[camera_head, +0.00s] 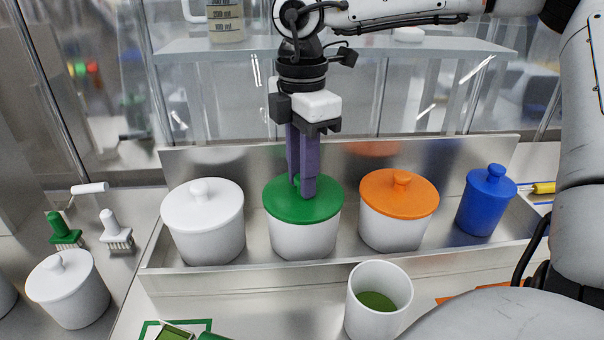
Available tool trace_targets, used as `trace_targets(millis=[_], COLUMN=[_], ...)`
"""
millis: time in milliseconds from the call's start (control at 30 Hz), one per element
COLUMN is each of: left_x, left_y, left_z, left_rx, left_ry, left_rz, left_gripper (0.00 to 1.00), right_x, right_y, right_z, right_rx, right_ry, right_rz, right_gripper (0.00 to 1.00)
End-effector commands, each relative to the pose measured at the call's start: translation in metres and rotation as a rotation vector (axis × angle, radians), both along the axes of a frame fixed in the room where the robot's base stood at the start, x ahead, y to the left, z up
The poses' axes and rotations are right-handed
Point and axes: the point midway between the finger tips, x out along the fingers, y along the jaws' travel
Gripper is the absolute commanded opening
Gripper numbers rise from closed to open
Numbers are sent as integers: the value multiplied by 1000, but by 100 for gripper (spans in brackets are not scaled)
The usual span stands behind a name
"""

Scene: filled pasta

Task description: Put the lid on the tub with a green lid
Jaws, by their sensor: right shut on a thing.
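The green lid (326,208) lies flat on a white tub (303,241) that stands in a metal trough. My right gripper (303,186) points down from above, its purple fingers shut on the lid's knob, which they mostly hide. I cannot tell whether the lid is seated or just lifted off the rim. My left gripper is not in view.
The metal trough (210,276) also holds a white-lidded tub (203,222), an orange-lidded tub (395,233) and a blue tub (486,203). An open white tub (364,318) with green contents stands in front. A shelf (210,47) is behind. Brushes and another lidded tub (70,290) are at left.

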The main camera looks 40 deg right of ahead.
Motion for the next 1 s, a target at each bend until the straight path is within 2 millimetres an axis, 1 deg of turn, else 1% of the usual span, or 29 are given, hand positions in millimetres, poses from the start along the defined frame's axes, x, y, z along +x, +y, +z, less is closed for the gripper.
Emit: trace_targets(millis=[100, 633, 1000], left_x=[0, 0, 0], left_y=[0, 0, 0], left_z=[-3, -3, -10], left_rx=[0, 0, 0], left_ry=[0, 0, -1], left_rz=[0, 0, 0], left_gripper=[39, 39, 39], right_x=[0, 0, 0], right_y=[0, 0, 0], right_z=[-1, 0, -3], right_rx=[1, 1, -1], right_ry=[0, -1, -2], right_rz=[0, 0, -1], right_gripper=[0, 0, 0])
